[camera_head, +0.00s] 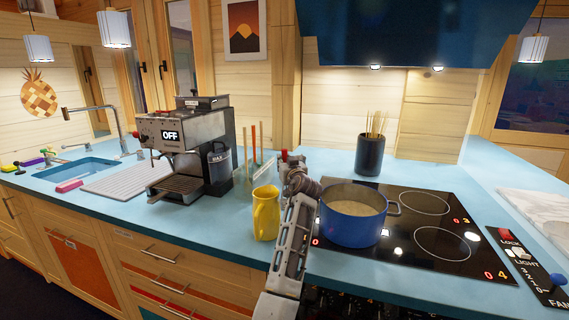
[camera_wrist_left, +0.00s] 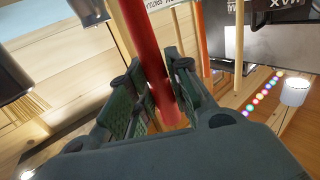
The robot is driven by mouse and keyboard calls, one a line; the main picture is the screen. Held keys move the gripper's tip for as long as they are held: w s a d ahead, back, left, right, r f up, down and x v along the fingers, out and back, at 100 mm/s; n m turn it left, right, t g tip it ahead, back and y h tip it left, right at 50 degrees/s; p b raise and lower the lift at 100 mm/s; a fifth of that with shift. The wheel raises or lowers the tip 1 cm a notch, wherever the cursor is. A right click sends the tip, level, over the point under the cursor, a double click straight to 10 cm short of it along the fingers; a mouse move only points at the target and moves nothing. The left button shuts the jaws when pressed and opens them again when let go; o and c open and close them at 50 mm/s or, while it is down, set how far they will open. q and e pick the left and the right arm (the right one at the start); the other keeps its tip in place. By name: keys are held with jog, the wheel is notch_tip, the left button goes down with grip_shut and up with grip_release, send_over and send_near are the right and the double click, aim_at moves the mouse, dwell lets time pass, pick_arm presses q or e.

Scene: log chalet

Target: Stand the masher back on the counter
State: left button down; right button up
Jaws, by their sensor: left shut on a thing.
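My left gripper (camera_head: 291,162) is over the counter (camera_head: 110,212), between the pot and the clear utensil holder. In the left wrist view its fingers (camera_wrist_left: 158,98) are shut on a red handle (camera_wrist_left: 148,52), which I take to be the masher's. In the head view only a small red part of the masher (camera_head: 284,155) shows by the gripper. Its working end is hidden, and I cannot tell whether it touches anything. My right gripper is not in view.
A blue pot (camera_head: 352,228) with pale contents stands on the black hob (camera_head: 440,272) right of my arm. A yellow jug (camera_head: 265,215), a clear holder with sticks (camera_head: 247,178) and a coffee machine (camera_head: 190,140) stand to the left. A dark utensil pot (camera_head: 369,156) stands behind.

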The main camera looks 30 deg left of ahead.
pick_arm(q)
jog(key=c, duration=1.2)
grip_release()
jog(key=shift+c, duration=0.2)
jog(key=shift+d, duration=0.1)
jog(key=v, duration=0.7)
jog(key=shift+s, duration=0.15)
jog(key=shift+d, duration=0.1)
notch_tip(320, 180, up, 9)
jog(key=p, duration=0.9)
jog(key=shift+r+p, duration=0.55)
